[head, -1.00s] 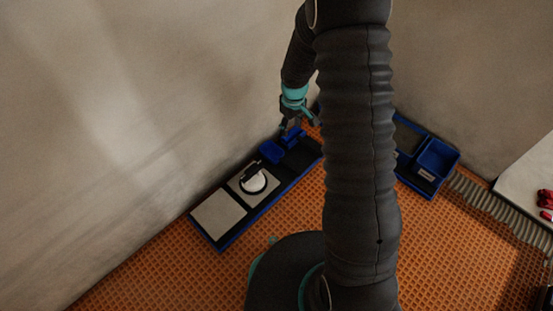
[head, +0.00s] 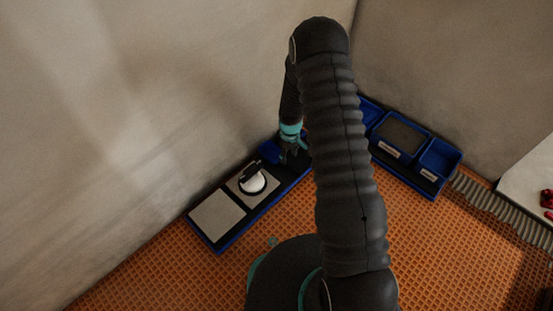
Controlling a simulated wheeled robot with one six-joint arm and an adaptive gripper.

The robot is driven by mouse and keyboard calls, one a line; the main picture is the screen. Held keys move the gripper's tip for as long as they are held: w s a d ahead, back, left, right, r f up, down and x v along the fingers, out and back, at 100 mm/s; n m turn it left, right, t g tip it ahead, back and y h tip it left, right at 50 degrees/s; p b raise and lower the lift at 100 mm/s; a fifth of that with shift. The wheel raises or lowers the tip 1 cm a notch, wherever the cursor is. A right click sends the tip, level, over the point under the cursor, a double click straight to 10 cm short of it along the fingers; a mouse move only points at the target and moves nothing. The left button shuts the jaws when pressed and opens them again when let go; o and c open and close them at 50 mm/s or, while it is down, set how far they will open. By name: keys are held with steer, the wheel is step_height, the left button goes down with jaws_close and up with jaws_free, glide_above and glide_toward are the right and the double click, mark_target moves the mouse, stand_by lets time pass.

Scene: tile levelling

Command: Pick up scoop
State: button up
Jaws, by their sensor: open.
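A blue object (head: 270,151), which looks like the scoop, rests at the far part of a blue-edged black rack (head: 225,242) along the left wall. Part of it is hidden behind my gripper, so I cannot make out its handle clearly. My gripper (head: 291,157) is open and points down over the far end of the rack, just right of the visible blue part. Whether its fingers touch or straddle the scoop cannot be told at this size.
The rack also holds a pale tile (head: 217,216) and a white round tool with a black handle (head: 253,184) on another tile. Blue labelled bins (head: 436,158) stand against the right wall. A white surface (head: 530,175) is at the right edge. The orange floor (head: 420,250) is mostly clear.

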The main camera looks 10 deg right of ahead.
steer(key=shift+w+a+f+b, duration=0.1)
steer(key=shift+a+f+b, duration=0.05)
steer(key=shift+f, duration=0.75)
steer(key=shift+s+a+f+b, duration=0.1)
steer(key=shift+a+f+b, duration=0.1)
steer(key=shift+f, duration=0.7)
steer(key=shift+w+a+f+b, duration=0.1)
steer(key=shift+a+f+b, duration=0.05)
steer(key=shift+f, duration=0.75)
jaws_close()
